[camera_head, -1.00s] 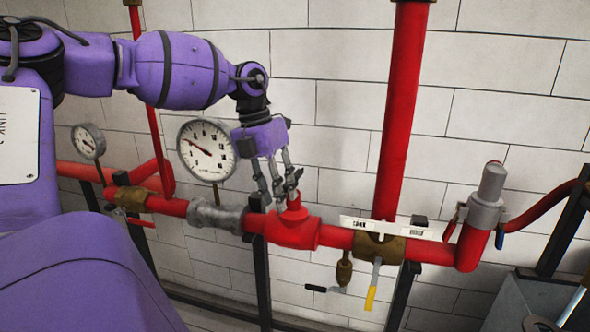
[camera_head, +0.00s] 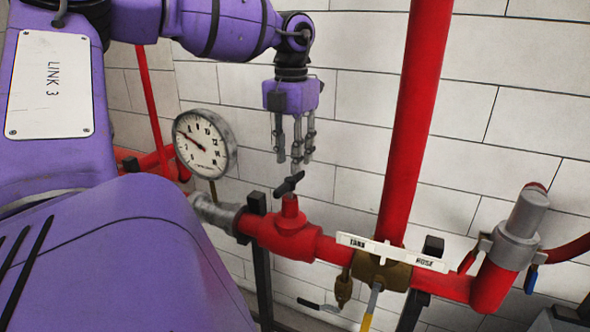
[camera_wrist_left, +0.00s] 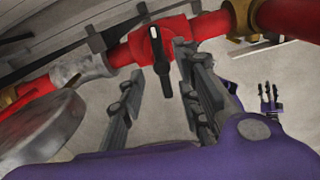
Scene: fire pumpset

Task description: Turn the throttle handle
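The throttle handle (camera_head: 289,184) is a small dark bar on top of a red valve body (camera_head: 289,235) in the pipe run. My left gripper (camera_head: 295,165) points down just above the handle, with its fingers parallel and apart. In the left wrist view the dark handle (camera_wrist_left: 160,62) lies in line with the gap between the spread fingers. I see no finger closed on it, and contact cannot be told. A small gripper (camera_wrist_left: 268,97), apparently my right one, shows far off at the right of the wrist view, fingers apart and empty.
A round pressure gauge (camera_head: 204,144) stands left of the valve, near my left arm. A thick red vertical pipe (camera_head: 403,130) rises to the right. A white tank/hose label (camera_head: 392,252) sits over a brass valve. The tiled wall (camera_head: 350,110) is close behind.

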